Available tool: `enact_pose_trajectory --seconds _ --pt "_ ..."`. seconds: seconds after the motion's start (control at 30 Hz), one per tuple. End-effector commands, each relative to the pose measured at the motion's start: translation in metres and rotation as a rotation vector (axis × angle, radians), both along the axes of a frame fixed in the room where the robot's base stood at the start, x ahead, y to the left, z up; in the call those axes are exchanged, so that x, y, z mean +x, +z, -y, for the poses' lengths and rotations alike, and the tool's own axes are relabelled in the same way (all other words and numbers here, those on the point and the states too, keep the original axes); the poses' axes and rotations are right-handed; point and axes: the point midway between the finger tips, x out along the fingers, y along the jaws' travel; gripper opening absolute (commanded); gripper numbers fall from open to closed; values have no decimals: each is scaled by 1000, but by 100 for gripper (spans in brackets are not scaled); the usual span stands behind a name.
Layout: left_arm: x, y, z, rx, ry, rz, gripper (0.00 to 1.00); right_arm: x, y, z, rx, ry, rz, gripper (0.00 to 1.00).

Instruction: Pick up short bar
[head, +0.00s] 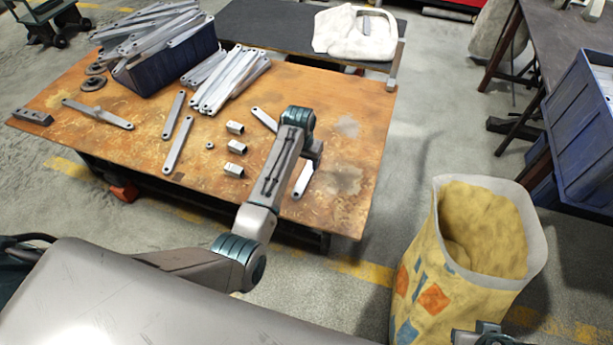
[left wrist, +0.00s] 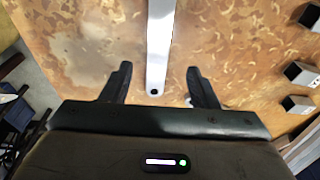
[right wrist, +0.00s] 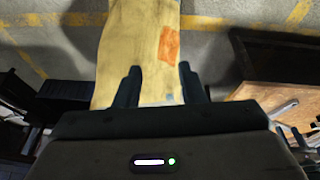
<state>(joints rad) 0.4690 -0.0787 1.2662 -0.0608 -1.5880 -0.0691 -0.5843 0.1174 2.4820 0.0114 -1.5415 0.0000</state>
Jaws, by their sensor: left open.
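My left gripper (head: 312,152) is over the right part of the wooden table, pointing down and partly hidden by my forearm. In the left wrist view my left gripper (left wrist: 158,82) is open. A flat pale-grey bar (left wrist: 160,45) lies on the table below, its holed end between the fingertips in the picture. I take it to be the short bar (head: 302,180), which shows beside my arm in the head view, partly hidden. It lies flat and is not gripped. My right gripper (right wrist: 160,75) is open and empty above a patterned sack (right wrist: 145,45).
The table (head: 345,205) also holds three square tube pieces (head: 235,148), longer bars (head: 178,145), a bar pile (head: 228,80) and a blue bin (head: 175,72) full of bars. Another bar (head: 264,119) lies just beyond my arm. The sack (head: 440,285) stands right of the table.

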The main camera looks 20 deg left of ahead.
Motion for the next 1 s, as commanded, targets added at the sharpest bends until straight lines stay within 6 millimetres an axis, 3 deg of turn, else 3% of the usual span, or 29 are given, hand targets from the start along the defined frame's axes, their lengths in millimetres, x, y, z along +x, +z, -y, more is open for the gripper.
enact_pose_trajectory --seconds 0.27,0.5,0.83,1.0 --pt "4 -26 1 0 1 0 55 3 -9 -5 22 4 35 36" --pt "10 -61 4 0 1 -1 55 9 -20 -12 58 11 100 36" --pt "11 -68 4 0 1 2 55 11 -20 -14 67 12 120 36" --pt "11 -68 4 0 1 2 23 11 -20 -14 66 12 119 36"
